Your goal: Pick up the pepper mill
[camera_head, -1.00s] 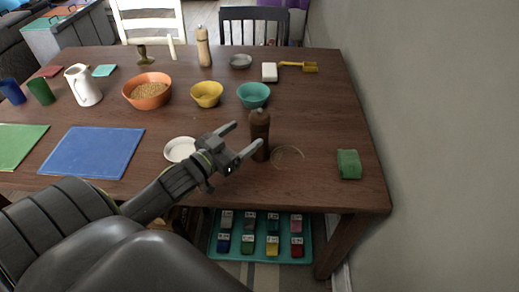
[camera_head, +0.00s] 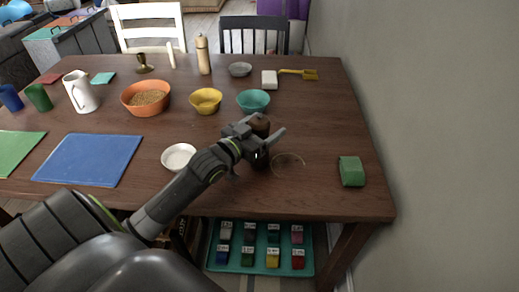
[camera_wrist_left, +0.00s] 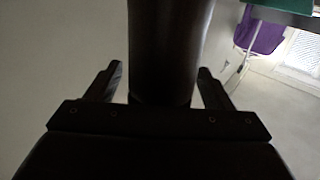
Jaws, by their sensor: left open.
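The dark brown pepper mill (camera_head: 261,159) stands upright on the wooden table near its front edge. My left gripper (camera_head: 267,127) is open, with its two fingers on either side of the mill's upper part. In the left wrist view the mill (camera_wrist_left: 168,50) is a dark cylinder between the open fingers of the left gripper (camera_wrist_left: 160,82), with gaps showing on both sides. The gripper hides part of the mill in the head view. My right gripper is not in view.
A clear round dish (camera_head: 288,166) lies just right of the mill, and a white bowl (camera_head: 178,157) to its left. A green block (camera_head: 351,171) sits farther right. A teal bowl (camera_head: 253,101) stands behind. A lighter wooden mill (camera_head: 203,55) stands at the back.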

